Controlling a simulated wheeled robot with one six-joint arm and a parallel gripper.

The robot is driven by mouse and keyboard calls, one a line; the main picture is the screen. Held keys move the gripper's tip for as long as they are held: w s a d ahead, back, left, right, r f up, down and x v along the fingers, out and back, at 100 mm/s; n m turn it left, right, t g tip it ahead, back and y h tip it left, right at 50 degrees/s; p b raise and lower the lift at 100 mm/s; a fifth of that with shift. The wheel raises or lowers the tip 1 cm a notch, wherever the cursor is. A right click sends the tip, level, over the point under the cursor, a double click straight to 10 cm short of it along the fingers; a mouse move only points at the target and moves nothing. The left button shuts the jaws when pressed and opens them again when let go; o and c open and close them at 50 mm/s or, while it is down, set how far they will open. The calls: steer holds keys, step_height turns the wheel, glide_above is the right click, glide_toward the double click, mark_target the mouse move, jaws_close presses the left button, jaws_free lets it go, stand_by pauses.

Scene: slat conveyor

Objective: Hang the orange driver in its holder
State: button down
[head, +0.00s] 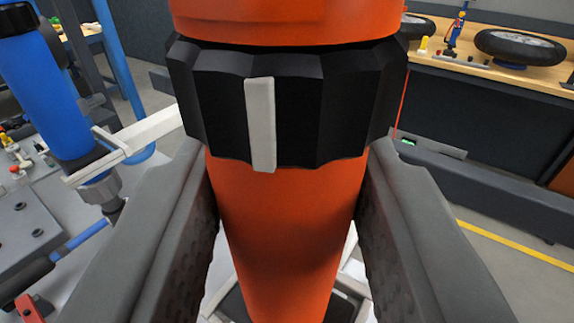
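The orange driver (288,220) fills the middle of the view. It has a black ribbed collar (220,110) with a pale grey stripe, and its top runs out of the upper edge. My gripper (288,168) has a grey finger on each side of the orange body, just under the collar, and looks closed on it. The driver's lower end is out of view. White bars (350,262) show behind and below the driver; I cannot tell whether they are its holder or whether the driver touches them.
A blue driver (45,95) hangs at the left in a white bracket (145,133). A grey fixture plate (35,235) lies below it. At the back right a wooden bench (490,75) carries wheels and a small figure. A yellow floor line (515,240) runs at the right.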

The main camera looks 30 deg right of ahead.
steer(key=c, duration=0.9)
jaws_free()
steer(key=v, duration=1.7)
steer(key=shift+s+a, duration=0.15)
steer(key=shift+s, duration=0.05)
steer(key=shift+a, duration=0.1)
steer(key=s+a+n+t+y, duration=0.1)
steer(key=s+a+n+y, duration=0.3)
steer(key=a, duration=1)
steer(key=s+a+f+n+y, duration=0.1)
steer(key=s+a+f+y, duration=0.1)
steer(key=s+a+f, duration=0.2)
steer(key=s+a+f+t+y, duration=0.1)
steer(key=s+a+f, duration=0.3)
steer(key=s+a, duration=0.7)
steer(key=s+a+f+n+y, duration=0.1)
steer(key=s+a+f+y, duration=0.1)
steer(key=s+a+f, duration=0.3)
steer(key=shift+s+a+n+y, duration=0.3)
steer(key=shift+s+a+y, duration=0.1)
steer(key=shift+s+a, duration=1.15)
